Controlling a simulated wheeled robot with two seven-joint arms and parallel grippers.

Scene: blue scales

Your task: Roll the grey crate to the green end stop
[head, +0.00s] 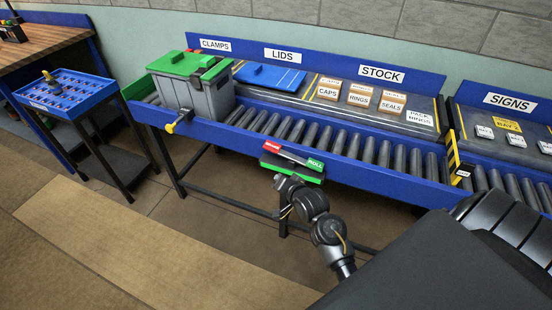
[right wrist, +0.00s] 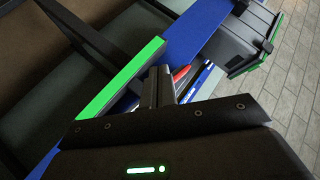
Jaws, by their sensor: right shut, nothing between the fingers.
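The grey crate (head: 205,97) with green on top stands upright on the rollers near the left end of the blue conveyor. A green end piece (head: 135,88), which looks like the end stop, shows just left of the crate, with a small stretch of rollers between them. A rocker control with a red end and a green ROLL end (head: 314,164) is on the conveyor's front. My right gripper (head: 284,181) is shut and empty, just below and in front of this control. In the right wrist view its fingers (right wrist: 160,86) are together beside a green strip (right wrist: 120,80); contact is unclear.
A yellow-tipped black part (head: 178,123) is on the front rail by the crate. Rollers (head: 300,133) right of the crate are clear up to a yellow-black post (head: 454,155). Labelled boxes (head: 360,95) sit on the shelf behind. A blue tray stand (head: 65,92) is at left.

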